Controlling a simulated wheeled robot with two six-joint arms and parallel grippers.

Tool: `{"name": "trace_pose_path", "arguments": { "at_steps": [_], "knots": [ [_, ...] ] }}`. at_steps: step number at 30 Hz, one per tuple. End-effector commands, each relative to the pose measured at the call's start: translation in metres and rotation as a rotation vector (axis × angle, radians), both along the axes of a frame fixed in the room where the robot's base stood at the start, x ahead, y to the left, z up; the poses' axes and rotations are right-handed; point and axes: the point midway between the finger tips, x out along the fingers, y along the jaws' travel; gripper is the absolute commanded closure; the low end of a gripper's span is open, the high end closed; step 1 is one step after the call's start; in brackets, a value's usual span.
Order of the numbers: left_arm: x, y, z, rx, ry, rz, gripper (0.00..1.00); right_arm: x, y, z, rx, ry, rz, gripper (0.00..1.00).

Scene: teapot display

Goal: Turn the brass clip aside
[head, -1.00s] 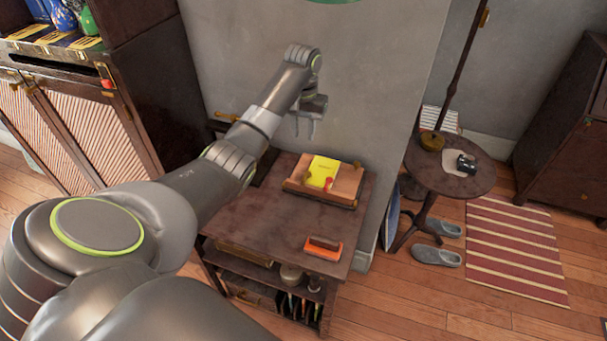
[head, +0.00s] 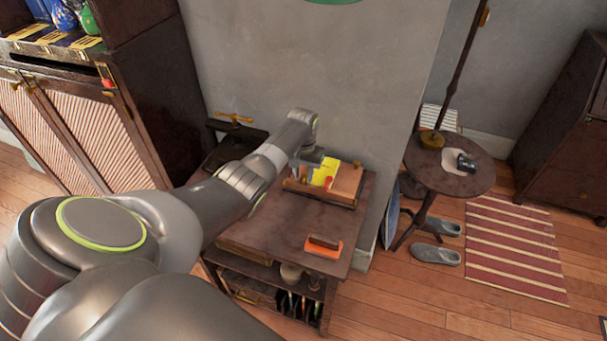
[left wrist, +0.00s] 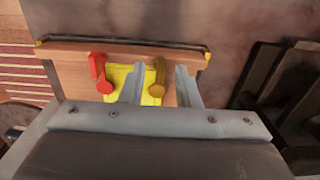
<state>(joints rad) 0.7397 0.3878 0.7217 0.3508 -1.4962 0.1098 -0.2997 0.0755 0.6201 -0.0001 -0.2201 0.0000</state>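A wooden stand (head: 347,187) on the low table holds a yellow sheet or booklet (head: 329,171). In the left wrist view, the brass clip (left wrist: 157,82) lies over the yellow sheet (left wrist: 118,78), and a red clip (left wrist: 99,75) lies over its left side. My left gripper (left wrist: 158,86) is open, with one finger on each side of the brass clip. I cannot tell whether either finger touches it. In the head view my left wrist (head: 300,140) is over the stand's left end and hides the brass clip. My right gripper is not in view.
An orange block with a dark top (head: 323,246) sits on the low table's (head: 290,220) front right. A dark press with a brass handle (head: 234,118) stands behind at left. The wall is close behind the stand. A round side table (head: 450,178) stands to the right.

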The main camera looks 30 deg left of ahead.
Motion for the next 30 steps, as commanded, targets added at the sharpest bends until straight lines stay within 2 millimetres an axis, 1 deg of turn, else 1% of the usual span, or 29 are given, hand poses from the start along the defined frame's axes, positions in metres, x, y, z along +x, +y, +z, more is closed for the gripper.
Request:
{"name": "trace_pose_path", "arguments": {
  "at_steps": [3,11,18,30],
  "knots": [
    [0.0,-0.0002,-0.0042,0.0,0.0,0.0,0.71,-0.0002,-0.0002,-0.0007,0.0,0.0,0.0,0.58],
    [0.0001,-0.0002,-0.0046,0.0,-0.001,-0.001,0.71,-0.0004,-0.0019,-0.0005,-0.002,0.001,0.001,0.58],
    [0.0002,-0.0003,-0.0044,0.0,-0.001,-0.001,1.0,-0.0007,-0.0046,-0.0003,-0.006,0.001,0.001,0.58],
    [0.0003,-0.0002,-0.0033,0.0,0.0,0.032,1.0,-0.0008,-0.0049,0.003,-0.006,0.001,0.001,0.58]
  ]
}}
